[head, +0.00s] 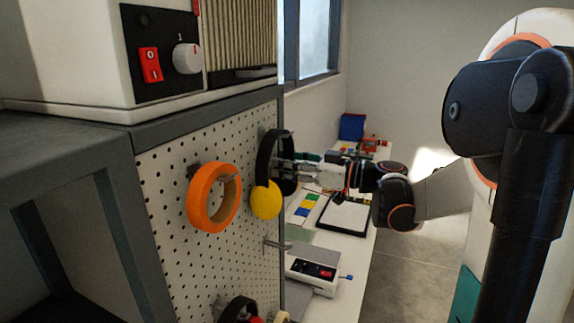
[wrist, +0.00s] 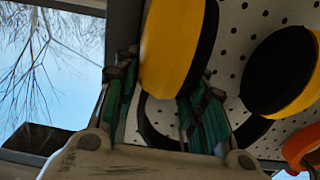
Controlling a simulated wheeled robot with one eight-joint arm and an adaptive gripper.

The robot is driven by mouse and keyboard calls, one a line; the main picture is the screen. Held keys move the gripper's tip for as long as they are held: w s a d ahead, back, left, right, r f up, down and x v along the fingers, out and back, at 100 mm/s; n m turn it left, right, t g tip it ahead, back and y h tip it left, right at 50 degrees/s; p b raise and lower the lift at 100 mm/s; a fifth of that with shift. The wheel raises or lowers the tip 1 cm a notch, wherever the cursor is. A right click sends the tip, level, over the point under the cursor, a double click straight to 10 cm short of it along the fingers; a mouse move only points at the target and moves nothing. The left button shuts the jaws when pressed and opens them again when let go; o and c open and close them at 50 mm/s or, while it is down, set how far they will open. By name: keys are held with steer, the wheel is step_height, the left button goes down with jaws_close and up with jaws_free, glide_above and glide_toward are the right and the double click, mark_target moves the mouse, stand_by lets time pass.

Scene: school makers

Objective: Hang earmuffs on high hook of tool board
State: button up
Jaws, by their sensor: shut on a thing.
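The earmuffs (head: 265,199), with yellow cups and a black band, are upright against the pegboard face of the tool board (head: 180,256), band on top. My gripper (head: 300,164) reaches in from the right and is shut on the earmuffs. In the wrist view one yellow cup (wrist: 172,48) sits between the green-padded fingers of my gripper (wrist: 165,85), and the other cup (wrist: 283,72) is to the right. The band is partly hidden. I cannot tell whether it rests on a hook. A bare lower hook (head: 275,243) sticks out below the earmuffs.
An orange ring (head: 196,200) hangs on the board left of the earmuffs. More items (head: 240,308) hang at the board's bottom. Behind, a long table holds a white device (head: 312,273) and a dark-framed tray (head: 345,216). A shelf (head: 60,145) is at left.

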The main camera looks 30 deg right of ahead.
steer(key=o, duration=1.3)
steer(key=shift+c, duration=0.2)
steer(key=v, duration=1.2)
steer(key=shift+d, duration=0.1)
